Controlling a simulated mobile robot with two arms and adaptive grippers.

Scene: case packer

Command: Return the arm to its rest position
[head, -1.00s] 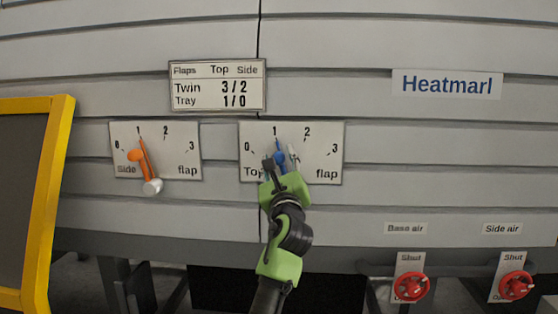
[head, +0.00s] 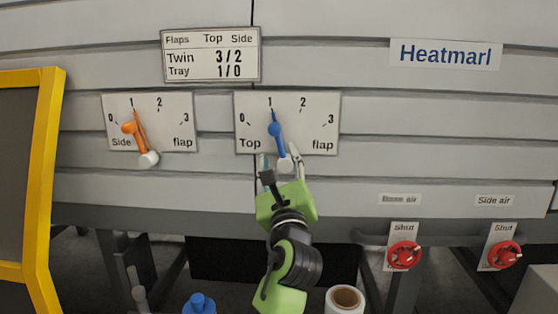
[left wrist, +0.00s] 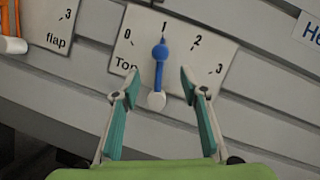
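My left gripper (head: 281,164) is green and black and points at the machine front just below the Top flap dial. The orange Side lever (head: 135,128) also points at 1. My right gripper is in neither view.
A sign (head: 211,54) reads Twin 3/2, Tray 1/0. Two red valves (head: 403,255) marked Shut are at lower right. A yellow-framed panel (head: 46,170) stands at left. A blue bottle top (head: 199,303) and a white roll (head: 345,300) are at the bottom edge.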

